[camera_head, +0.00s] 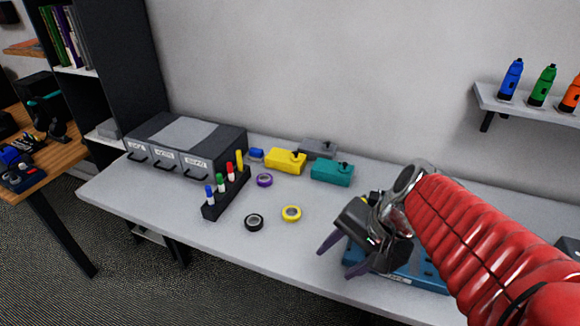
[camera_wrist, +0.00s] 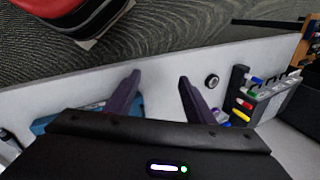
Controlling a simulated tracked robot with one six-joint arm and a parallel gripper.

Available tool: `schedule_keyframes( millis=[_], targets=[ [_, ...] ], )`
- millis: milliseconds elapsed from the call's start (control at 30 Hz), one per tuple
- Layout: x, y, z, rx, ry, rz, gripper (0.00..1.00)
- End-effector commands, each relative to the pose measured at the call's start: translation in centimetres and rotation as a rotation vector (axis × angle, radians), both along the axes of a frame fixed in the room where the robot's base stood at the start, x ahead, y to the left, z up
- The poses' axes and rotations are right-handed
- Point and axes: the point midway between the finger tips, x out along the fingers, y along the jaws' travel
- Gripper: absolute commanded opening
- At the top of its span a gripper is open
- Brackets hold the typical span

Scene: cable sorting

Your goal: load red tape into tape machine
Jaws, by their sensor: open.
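I see no red tape roll in either view. A blue device (camera_head: 428,277), possibly the tape machine, lies on the table under my arm, partly hidden by it. Part of a blue thing, likely the same device, shows in the wrist view (camera_wrist: 80,119). My gripper (camera_head: 341,257) is open with nothing between its purple fingers, at the device's left end near the table's front edge. Both fingers show apart in the wrist view (camera_wrist: 159,78). Rolls of black tape (camera_head: 246,222), yellow tape (camera_head: 284,213) and purple tape (camera_head: 264,174) lie flat to its left.
A black rack (camera_head: 210,212) holds several coloured markers. A grey drawer unit (camera_head: 190,150) stands back left. Yellow (camera_head: 285,161), teal (camera_head: 332,173) and dark grey (camera_head: 318,147) boxes stand near the wall. A wall shelf (camera_head: 520,108) is at upper right. The table between rolls and gripper is clear.

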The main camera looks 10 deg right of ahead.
Motion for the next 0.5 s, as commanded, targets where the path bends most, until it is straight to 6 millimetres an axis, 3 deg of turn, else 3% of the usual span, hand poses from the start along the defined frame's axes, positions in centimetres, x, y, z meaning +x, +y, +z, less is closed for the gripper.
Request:
schedule_keyframes(
  millis=[200,500],
  targets=[
    [-1.5,1.9,2.0,-0.236,-0.103,0.298,0.49],
    [-2.7,3.2,5.0,-0.524,-0.259,0.632,0.49]
  ],
)
